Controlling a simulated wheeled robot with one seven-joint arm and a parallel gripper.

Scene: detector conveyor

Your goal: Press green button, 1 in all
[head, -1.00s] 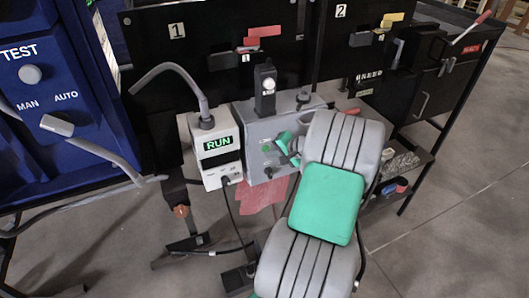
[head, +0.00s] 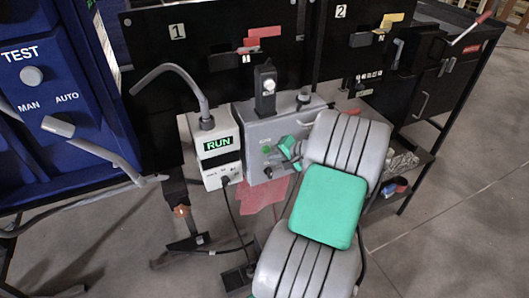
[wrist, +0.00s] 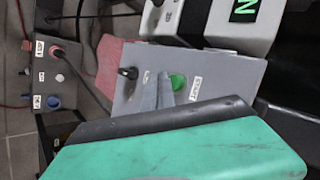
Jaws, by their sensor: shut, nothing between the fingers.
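The green button (head: 265,149) is on the front of a grey box (head: 254,124), right of the white RUN unit. It also shows in the wrist view (wrist: 178,82), beside a small white label. My gripper (head: 281,152) is just right of the button in the head view. The jaws are shut and empty. A black block (head: 265,90) on top of the box shows a bright white lamp.
The white unit (head: 215,150) with a lit RUN display stands left of the box, with a grey hose on top. A black lever or knob (wrist: 128,73) sits on the box front near the button. A blue TEST panel (head: 60,100) is at the far left. Dark panels stand behind.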

